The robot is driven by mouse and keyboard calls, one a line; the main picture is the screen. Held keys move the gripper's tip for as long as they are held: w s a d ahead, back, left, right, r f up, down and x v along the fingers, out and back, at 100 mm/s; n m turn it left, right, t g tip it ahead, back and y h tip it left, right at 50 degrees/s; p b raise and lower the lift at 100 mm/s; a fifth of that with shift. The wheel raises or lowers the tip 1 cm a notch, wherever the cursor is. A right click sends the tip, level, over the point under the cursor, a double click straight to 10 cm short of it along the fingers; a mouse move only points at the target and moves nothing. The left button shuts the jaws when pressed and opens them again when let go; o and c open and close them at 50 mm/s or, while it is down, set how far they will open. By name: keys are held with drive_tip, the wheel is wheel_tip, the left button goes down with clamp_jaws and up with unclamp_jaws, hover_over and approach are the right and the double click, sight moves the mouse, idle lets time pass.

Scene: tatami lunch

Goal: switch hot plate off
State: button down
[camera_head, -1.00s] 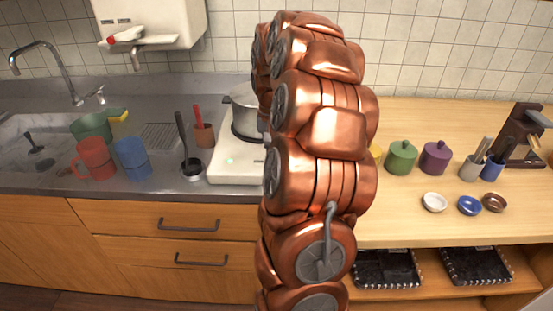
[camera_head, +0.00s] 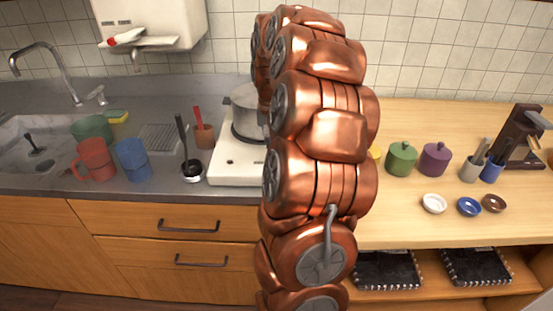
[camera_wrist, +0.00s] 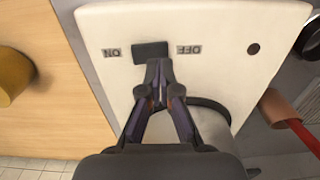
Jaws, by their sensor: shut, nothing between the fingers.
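The hot plate (camera_head: 235,160) is a white slab on the counter, with a pot (camera_head: 243,110) on it; my arm hides its right part. In the wrist view its white top (camera_wrist: 215,25) fills the middle, showing a dark switch (camera_wrist: 150,50) between upside-down labels, ON at left and OFF at right. A round indicator (camera_wrist: 253,49) beside OFF is dark. My gripper (camera_wrist: 160,68) is shut and empty, its tips right at the switch's lower edge in the picture; I cannot tell whether they touch. The head view hides my gripper behind my arm.
Left of the hot plate stand a ladle in a holder (camera_head: 192,172), a brown cup with a red handle (camera_head: 204,135), and red (camera_head: 95,158) and blue mugs (camera_head: 132,158). Right are green (camera_head: 401,160) and purple pots (camera_head: 435,160).

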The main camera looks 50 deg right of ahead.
drive_tip(key=shift+r+p, duration=0.35)
drive_tip(key=shift+r, duration=1.75)
drive_tip(key=shift+a, duration=0.1)
drive_tip(key=s+a+r+n+p, duration=0.1)
drive_tip(key=s+a+n, duration=0.15)
drive_tip(key=a, duration=0.85)
drive_tip(key=s+a+r+n+p, duration=0.2)
drive_tip(key=a+n, duration=0.1)
drive_tip(key=a, duration=0.8)
drive_tip(key=s+a+f+n+g+p, duration=0.1)
drive_tip(key=s+a+n, duration=0.1)
drive_tip(key=s+a, duration=0.3)
drive_tip(key=s+a+f+n, duration=0.2)
drive_tip(key=s+a, duration=0.4)
drive_tip(key=s, duration=0.5)
drive_tip(key=shift+s+a+f+n+g+p, duration=0.15)
drive_tip(key=shift+a+f+n+g+p, duration=0.1)
drive_tip(key=shift+n+g+p, duration=0.15)
